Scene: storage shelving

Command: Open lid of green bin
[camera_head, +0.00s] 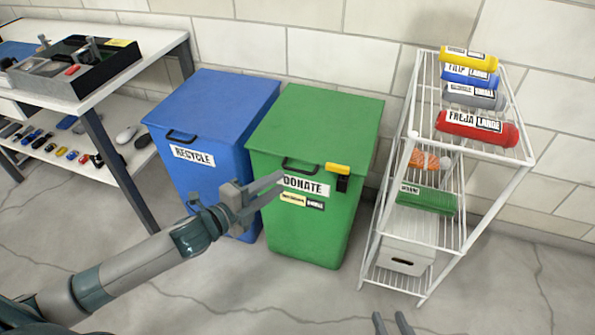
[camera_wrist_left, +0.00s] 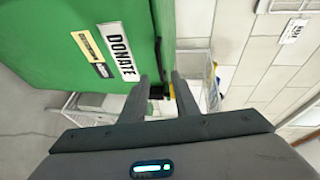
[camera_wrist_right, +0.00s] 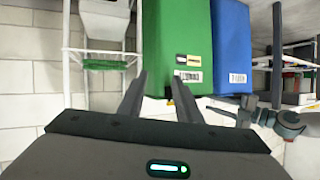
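The green bin (camera_head: 305,225) with a "DONATE" label stands in the middle of the head view, its lid (camera_head: 325,118) shut. A dark handle (camera_head: 299,166) is on the lid's front edge, and a yellow and black piece (camera_head: 338,170) is to its right. My left gripper (camera_head: 276,186) is in front of the bin's upper front, just below and left of the handle. Its fingers are apart with nothing held in the left wrist view (camera_wrist_left: 160,88), beside the bin's front (camera_wrist_left: 60,45). My right gripper (camera_head: 392,322) is low at the bottom edge, open and empty.
A blue "RECYCLE" bin (camera_head: 215,105) stands directly left of the green one. A white wire rack (camera_head: 420,215) with rolled goods stands to the right. A table (camera_head: 150,50) with a shelf of small items is at left. The concrete floor in front is clear.

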